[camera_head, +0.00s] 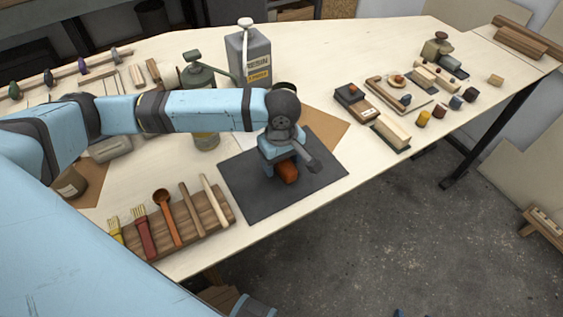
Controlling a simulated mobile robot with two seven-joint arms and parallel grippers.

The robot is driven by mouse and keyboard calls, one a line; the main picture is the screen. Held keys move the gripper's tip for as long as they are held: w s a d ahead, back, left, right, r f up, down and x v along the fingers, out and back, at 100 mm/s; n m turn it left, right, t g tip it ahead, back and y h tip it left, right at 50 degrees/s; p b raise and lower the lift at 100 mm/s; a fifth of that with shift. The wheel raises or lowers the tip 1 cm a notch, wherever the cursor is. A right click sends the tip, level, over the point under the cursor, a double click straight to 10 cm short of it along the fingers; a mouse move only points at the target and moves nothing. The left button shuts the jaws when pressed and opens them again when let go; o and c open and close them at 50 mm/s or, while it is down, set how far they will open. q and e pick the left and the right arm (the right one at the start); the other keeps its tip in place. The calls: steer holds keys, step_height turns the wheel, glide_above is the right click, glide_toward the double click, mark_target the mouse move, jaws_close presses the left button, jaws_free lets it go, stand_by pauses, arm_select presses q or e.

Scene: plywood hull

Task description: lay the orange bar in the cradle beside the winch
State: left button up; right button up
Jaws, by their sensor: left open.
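An orange-brown block (288,172), which looks like the orange bar, is on the dark mat (250,187) near the table's front edge. My left gripper (281,161) points down right over it and hides part of it. The gripper is open; I cannot tell whether its fingers touch the block. A dull green metal device (437,46), possibly the winch, stands at the far right of the table, with small wooden pieces beside it. I cannot make out the cradle for sure. My right gripper is not in view.
A wooden rack (215,208) with brushes, a spoon and handles lies left of the mat. A grey resin can (249,60) stands behind my left arm. A second green device (196,70) stands left of it. Several small blocks and cylinders crowd the right side.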

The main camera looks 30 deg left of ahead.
arm_select(q)
steer(key=c, duration=1.1)
steer(key=shift+r, duration=0.1)
